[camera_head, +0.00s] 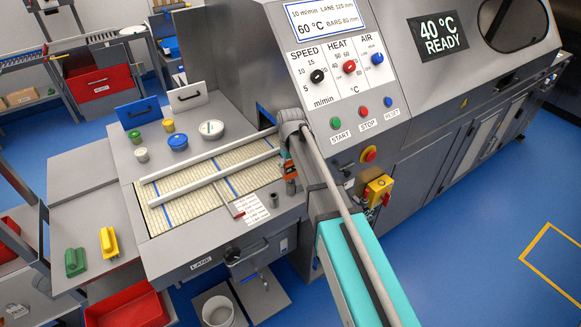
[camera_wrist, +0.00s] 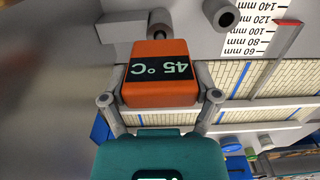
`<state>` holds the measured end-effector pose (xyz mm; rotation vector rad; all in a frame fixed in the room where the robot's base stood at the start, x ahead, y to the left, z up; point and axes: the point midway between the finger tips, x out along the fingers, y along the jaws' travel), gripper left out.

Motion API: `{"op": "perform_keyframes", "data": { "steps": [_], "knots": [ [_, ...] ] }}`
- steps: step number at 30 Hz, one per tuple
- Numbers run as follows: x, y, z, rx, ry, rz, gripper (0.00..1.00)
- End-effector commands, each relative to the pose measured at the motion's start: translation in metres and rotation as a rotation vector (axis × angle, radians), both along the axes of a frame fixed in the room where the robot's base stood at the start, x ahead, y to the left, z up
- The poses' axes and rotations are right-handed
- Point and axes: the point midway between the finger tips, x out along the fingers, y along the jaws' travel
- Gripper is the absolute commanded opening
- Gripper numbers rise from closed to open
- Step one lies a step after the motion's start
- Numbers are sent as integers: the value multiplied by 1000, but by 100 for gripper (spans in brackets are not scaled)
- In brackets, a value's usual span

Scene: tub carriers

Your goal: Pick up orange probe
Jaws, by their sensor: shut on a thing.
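The orange probe (camera_wrist: 158,92) fills the middle of the wrist view, with a black display reading 45 °C upside down. The two fingers of my gripper (camera_wrist: 160,98) press on it from left and right. In the head view the probe (camera_head: 290,180) shows as a small orange piece under my gripper (camera_head: 286,160), at the right edge of the lane table. My arm and gripper hide part of it there. I cannot tell whether its lower end touches the table.
Two grey cylinders (camera_head: 273,200) and a printed mm scale (camera_head: 250,208) are close by the probe. The lane belt (camera_head: 180,205) has two long rails (camera_head: 215,177) over it. The machine's control panel (camera_head: 345,75) rises behind. Green and yellow blocks (camera_head: 108,242) lie at left.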

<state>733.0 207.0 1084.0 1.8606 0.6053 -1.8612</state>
Motion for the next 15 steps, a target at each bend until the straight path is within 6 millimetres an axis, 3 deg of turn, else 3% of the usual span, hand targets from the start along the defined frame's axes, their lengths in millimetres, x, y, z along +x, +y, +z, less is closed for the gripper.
{"op": "perform_keyframes", "data": {
  "steps": [15],
  "knots": [
    [0, 0, 50, 0, 0, 0, 22]
  ]
}}
